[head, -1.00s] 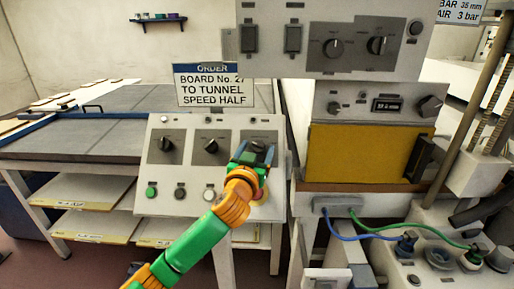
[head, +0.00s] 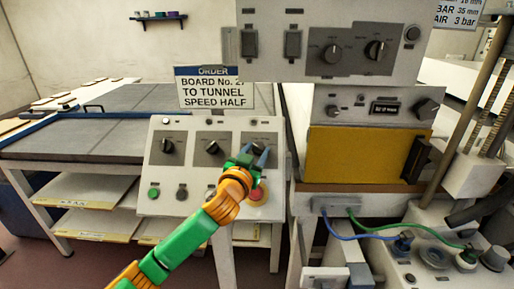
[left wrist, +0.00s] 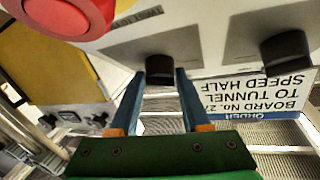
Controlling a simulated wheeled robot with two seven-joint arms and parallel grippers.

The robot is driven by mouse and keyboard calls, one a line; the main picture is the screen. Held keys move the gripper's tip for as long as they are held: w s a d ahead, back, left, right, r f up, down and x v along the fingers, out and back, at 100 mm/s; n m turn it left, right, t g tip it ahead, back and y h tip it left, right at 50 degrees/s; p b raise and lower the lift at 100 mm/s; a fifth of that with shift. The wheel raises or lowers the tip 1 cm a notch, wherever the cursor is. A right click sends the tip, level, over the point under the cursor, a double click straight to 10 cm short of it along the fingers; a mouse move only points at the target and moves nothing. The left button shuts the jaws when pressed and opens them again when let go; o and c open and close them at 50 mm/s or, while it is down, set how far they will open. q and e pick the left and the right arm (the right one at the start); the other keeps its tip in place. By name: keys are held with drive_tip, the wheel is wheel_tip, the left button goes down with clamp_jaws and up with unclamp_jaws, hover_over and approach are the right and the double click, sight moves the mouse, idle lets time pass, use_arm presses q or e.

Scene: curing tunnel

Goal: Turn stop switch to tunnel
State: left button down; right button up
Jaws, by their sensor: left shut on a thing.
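A sloped light-grey console (head: 190,123) carries a row of three black rotary switches. The left switch (head: 167,146) and the middle switch (head: 212,147) are free. My left gripper (head: 255,154) is at the right switch, its fingers tilted in the head view and mostly covering it. In the left wrist view the black knob of the right switch (left wrist: 160,68) sits between the two blue fingertips, which are shut on it. The switch labels are too small to read. My right gripper is not in view.
An order sign (head: 215,92) reads "Board No. 27 to tunnel, speed half". A machine with a yellow front (head: 355,155) stands to the right.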

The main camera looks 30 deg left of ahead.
use_arm(q)
drive_tip(key=m+h+p, duration=0.2)
drive_tip(key=m+p, duration=0.1)
drive_tip(key=p, duration=0.1)
drive_tip(key=r+m+g+h+p, duration=0.1)
drive_tip(key=m+h+p, duration=0.1)
drive_tip(key=m+p, duration=0.1)
drive_tip(key=a+m+g+h+p, duration=0.1)
drive_tip(key=m+h+p, duration=0.2)
drive_tip(key=m+p, duration=0.1)
drive_tip(key=shift+w+a+r+p, duration=0.1)
drive_tip(key=shift+r+p, duration=0.3)
drive_tip(key=shift+p, duration=0.5)
drive_tip(key=shift+m+h+p, duration=0.3)
drive_tip(key=shift+m+p, duration=0.05)
drive_tip(key=shift+m, duration=0.05)
drive_tip(key=shift+w+a+f+m+g+h+p, duration=0.1)
drive_tip(key=shift+m+g+h+p, duration=0.1)
drive_tip(key=shift+m+g+h, duration=0.3)
drive_tip(key=shift+f+m+g+h+p, duration=0.1)
drive_tip(key=shift+m+g+h+p, duration=0.1)
drive_tip(key=shift+m+g, duration=0.45)
drive_tip(key=m+g+h, duration=0.1)
drive_tip(key=m+g, duration=0.2)
drive_tip(key=m, duration=0.2)
drive_tip(key=shift+w+g, duration=0.1)
drive_tip(key=shift+g, duration=0.25)
drive_tip(key=shift+f+m, duration=0.1)
drive_tip(key=shift+m, duration=0.15)
